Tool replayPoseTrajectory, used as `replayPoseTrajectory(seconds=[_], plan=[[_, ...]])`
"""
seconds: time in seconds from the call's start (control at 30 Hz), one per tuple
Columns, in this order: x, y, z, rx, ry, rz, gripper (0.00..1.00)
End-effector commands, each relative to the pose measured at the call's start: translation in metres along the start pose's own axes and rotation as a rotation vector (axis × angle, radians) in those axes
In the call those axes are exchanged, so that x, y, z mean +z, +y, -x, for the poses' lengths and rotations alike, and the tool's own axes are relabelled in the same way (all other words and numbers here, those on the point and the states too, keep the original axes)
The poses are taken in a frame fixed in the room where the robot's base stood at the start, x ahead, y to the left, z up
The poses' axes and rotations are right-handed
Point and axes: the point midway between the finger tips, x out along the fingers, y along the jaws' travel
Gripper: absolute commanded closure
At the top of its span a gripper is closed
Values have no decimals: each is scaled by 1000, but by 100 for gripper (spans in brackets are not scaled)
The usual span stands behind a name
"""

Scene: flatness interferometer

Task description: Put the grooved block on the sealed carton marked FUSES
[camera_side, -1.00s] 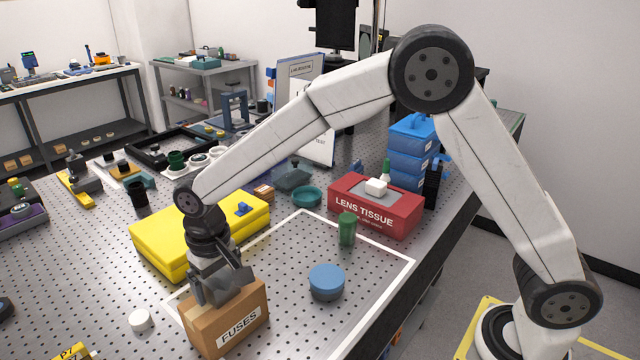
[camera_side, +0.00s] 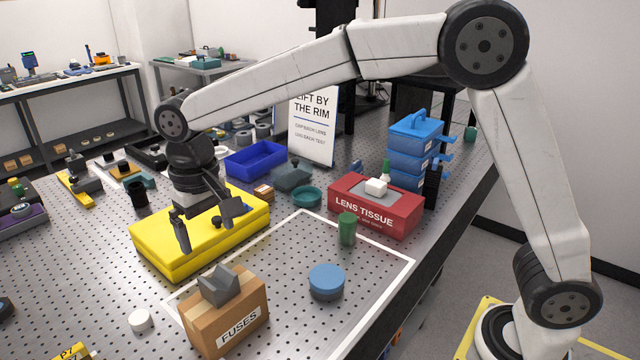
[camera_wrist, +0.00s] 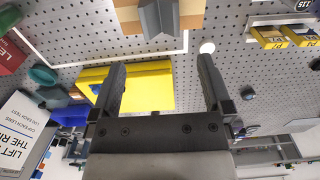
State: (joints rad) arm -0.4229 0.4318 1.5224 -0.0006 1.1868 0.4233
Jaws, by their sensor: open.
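The grey grooved block (camera_side: 219,284) rests on top of the brown sealed carton marked FUSES (camera_side: 238,329), with its groove facing up. In the wrist view the block (camera_wrist: 158,16) shows at the top edge, over the carton (camera_wrist: 190,14), both partly cut off. My gripper (camera_side: 208,230) is open and empty. It is above and behind the carton, over the yellow case, clear of the block. In the wrist view its two fingers (camera_wrist: 160,80) stand wide apart with nothing between them.
The yellow case (camera_side: 160,240) lies behind the carton. A blue round tin (camera_side: 326,281), a green cylinder (camera_side: 347,229) and the red LENS TISSUE box (camera_side: 385,215) stand to the right. A white puck (camera_side: 141,320) lies left. White-outlined board area around the tin is mostly free.

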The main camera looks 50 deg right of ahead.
Motion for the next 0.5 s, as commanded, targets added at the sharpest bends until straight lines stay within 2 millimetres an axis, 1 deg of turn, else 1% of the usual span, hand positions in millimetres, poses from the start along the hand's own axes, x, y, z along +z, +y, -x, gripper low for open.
replayPoseTrajectory(seconds=[0.03, 0.13, 0.5], plan=[[0, 0, 4, -1, 2, 0, 0], [0, 0, 8, 0, 1, 0, 0], [0, 0, 9, 0, 0, 0, 0]])
